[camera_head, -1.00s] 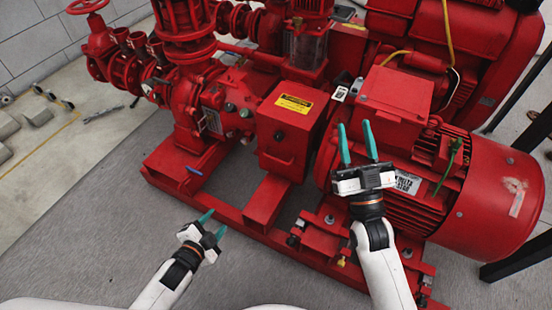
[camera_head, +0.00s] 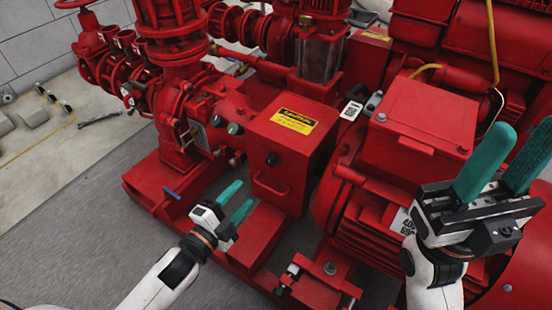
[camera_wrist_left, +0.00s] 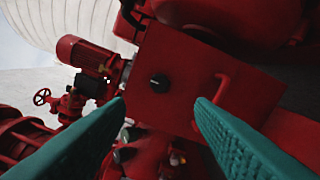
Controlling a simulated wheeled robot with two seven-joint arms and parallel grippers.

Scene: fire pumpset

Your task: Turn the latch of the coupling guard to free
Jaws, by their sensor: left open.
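The coupling guard (camera_head: 290,150) is a red box with a yellow caution label on top. Its latch is a small black knob (camera_head: 271,159) on the front face, above a red handle (camera_head: 270,190). In the left wrist view the black knob (camera_wrist_left: 160,83) sits just beyond and between the fingertips, and the handle (camera_wrist_left: 221,88) is near the right finger. My left gripper (camera_head: 240,197) is open and empty, in front of the guard, lower and to the left of the knob, apart from it. My right gripper (camera_head: 522,150) is open and empty over the motor at the right.
A red motor with a terminal box (camera_head: 420,120) stands right of the guard. Red pump pipes and valves (camera_head: 180,110) stand to the left. The red base frame (camera_head: 160,190) runs below. Grey floor (camera_head: 75,215) at the front left is free.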

